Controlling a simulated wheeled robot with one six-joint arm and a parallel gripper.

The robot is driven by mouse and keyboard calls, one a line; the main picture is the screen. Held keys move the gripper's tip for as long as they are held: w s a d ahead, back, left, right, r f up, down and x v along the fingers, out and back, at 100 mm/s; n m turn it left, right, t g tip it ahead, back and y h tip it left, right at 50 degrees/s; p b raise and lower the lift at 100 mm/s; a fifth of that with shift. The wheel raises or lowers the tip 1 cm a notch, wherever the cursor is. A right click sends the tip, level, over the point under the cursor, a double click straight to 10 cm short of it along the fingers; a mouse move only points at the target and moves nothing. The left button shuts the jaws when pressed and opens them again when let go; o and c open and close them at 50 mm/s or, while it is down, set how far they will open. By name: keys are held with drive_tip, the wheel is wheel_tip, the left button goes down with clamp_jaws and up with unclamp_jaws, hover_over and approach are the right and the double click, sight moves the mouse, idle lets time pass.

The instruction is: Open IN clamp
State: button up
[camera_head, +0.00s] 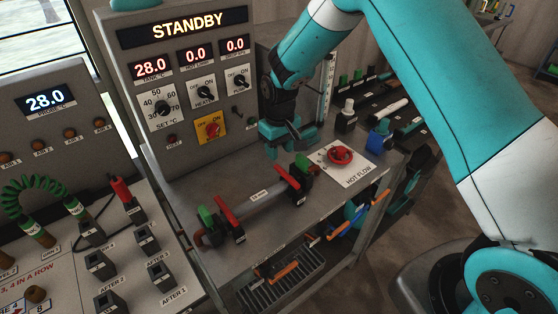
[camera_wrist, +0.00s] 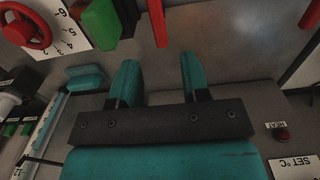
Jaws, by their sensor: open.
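Two clamps with green blocks and red levers hold the ends of a grey tube (camera_head: 262,199) on the bench. The near-left clamp (camera_head: 212,226) and the far-right clamp (camera_head: 297,179) show in the head view; I cannot read which is marked IN. My gripper (camera_head: 287,148) is open and empty, above the bench behind the far-right clamp. In the wrist view, my gripper's (camera_wrist: 158,68) teal fingers point towards a red lever (camera_wrist: 157,22) and a green block (camera_wrist: 99,20), with no visible contact. The lower parts of that clamp are cut off by the wrist picture's edge.
A red valve wheel (camera_head: 340,155) on the HOT FLOW plate (camera_head: 351,167) stands right of the far-right clamp. The STANDBY control panel (camera_head: 185,85) rises behind the bench. A blue-capped fitting (camera_head: 378,141) stands farther right. Bare bench top lies in front of the panel.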

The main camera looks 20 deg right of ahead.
sight(279, 168)
wheel_tip(279, 168, down, 6)
drive_tip(key=shift+f+p, duration=0.15)
drive_tip(key=shift+p, duration=0.55)
clamp_jaws()
